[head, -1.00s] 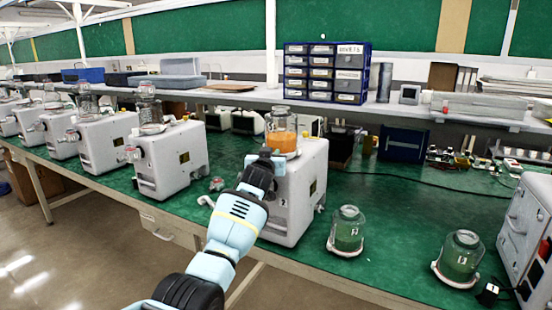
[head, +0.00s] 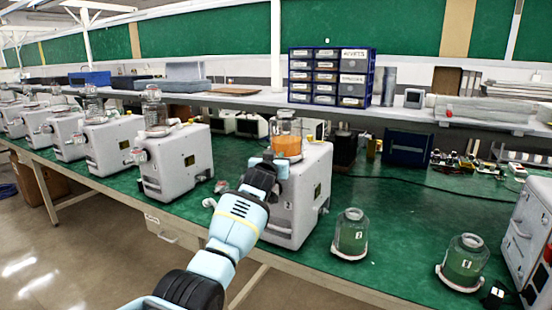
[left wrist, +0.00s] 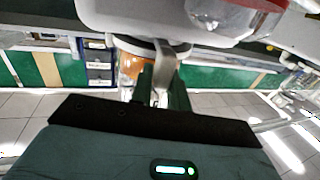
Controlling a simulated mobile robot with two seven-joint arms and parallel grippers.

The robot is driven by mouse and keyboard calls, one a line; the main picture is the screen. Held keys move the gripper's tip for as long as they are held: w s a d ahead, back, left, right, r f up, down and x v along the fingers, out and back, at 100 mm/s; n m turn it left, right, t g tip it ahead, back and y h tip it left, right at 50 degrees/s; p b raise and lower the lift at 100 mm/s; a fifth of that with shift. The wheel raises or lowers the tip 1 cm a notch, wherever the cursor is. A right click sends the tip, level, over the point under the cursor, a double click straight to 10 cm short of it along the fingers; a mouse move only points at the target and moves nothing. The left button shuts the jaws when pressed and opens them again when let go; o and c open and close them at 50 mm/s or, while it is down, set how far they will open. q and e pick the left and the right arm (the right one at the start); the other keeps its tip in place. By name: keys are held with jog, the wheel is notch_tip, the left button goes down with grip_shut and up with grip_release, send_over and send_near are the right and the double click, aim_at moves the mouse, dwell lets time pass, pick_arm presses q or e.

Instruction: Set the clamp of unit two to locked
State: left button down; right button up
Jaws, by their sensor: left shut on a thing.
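The nearest white pump unit (head: 297,205) stands at the bench's front edge, with a glass canister of orange liquid (head: 286,140) upright on top. I cannot read a number on the unit. My left gripper (head: 264,170) is at the unit's upper front left, just below the canister. In the left wrist view my left gripper (left wrist: 163,88) is shut on a narrow grey metal lever (left wrist: 160,70), seemingly the clamp, beside the orange canister (left wrist: 130,67). Whether the clamp is locked cannot be told. My right gripper is not in view.
A canister marked 2 (head: 350,236) and another marked 1 (head: 463,264) stand on the green bench right of the unit. A white machine (head: 526,235) is at the far right. Several similar pumps line up to the left, the closest (head: 177,163) well clear of my gripper.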

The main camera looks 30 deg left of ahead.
pick_arm(q)
jog(key=shift+a+f, duration=0.15)
jog(key=shift+a, duration=0.05)
dwell(0.4)
jog(key=c, duration=1.4)
grip_release()
jog(key=shift+a, duration=0.1)
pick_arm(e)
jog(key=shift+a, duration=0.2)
pick_arm(q)
jog(key=shift+d, duration=0.2)
jog(key=shift+s+d, duration=0.15)
jog(key=shift+s, duration=0.3)
jog(key=p+v, duration=0.2)
jog(key=v, duration=0.4)
jog(key=shift+s, duration=0.4)
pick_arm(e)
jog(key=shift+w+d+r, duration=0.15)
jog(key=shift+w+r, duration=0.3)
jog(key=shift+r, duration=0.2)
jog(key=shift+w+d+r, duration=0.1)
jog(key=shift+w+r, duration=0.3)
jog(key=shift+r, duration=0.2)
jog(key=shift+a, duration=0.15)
pick_arm(q)
jog(key=shift+f, duration=0.1)
